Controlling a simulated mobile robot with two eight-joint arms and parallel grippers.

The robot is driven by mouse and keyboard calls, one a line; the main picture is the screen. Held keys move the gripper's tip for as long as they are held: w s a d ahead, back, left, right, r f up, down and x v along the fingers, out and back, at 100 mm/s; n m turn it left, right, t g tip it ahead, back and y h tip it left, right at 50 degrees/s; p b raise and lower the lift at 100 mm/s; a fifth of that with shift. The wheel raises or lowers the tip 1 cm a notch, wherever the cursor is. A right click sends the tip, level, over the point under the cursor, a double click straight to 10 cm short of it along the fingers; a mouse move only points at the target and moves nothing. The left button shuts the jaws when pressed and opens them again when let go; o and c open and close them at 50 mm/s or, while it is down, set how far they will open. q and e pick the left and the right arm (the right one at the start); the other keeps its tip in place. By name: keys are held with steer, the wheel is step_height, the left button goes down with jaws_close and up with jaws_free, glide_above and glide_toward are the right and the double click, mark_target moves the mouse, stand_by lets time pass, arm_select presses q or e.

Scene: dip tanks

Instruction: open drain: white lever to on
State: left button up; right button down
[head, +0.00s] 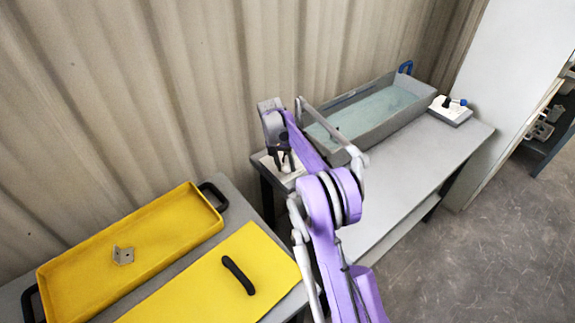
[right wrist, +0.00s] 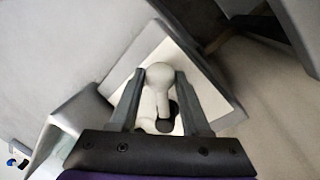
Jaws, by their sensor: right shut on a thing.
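The white lever (right wrist: 159,78) stands on a pale base plate (right wrist: 205,90) in the right wrist view, with a rounded knob and a dark part at its foot. My right gripper (right wrist: 157,84) has its two fingers on either side of the knob and is shut on it. In the head view my right gripper (head: 284,160) reaches down to the plate (head: 268,163) at the left end of the grey table; the lever is mostly hidden there. I cannot read any on mark. My left gripper is not in view.
A grey tank (head: 395,114) with pale liquid stands on the grey table (head: 425,145). A yellow tray (head: 75,262) with a metal bracket (head: 123,255) and a yellow lid (head: 262,262) are at the left.

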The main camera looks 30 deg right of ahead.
stand_by(0.4)
steer(key=c, duration=0.7)
jaws_free()
steer(key=shift+a, duration=0.1)
steer(key=r, duration=0.3)
steer(key=w+a+r, duration=0.1)
steer(key=r, duration=0.3)
steer(key=r+p, duration=0.1)
steer(key=r, duration=0.2)
steer(key=shift+w+a+r, duration=0.2)
steer(key=shift+w+r, duration=0.15)
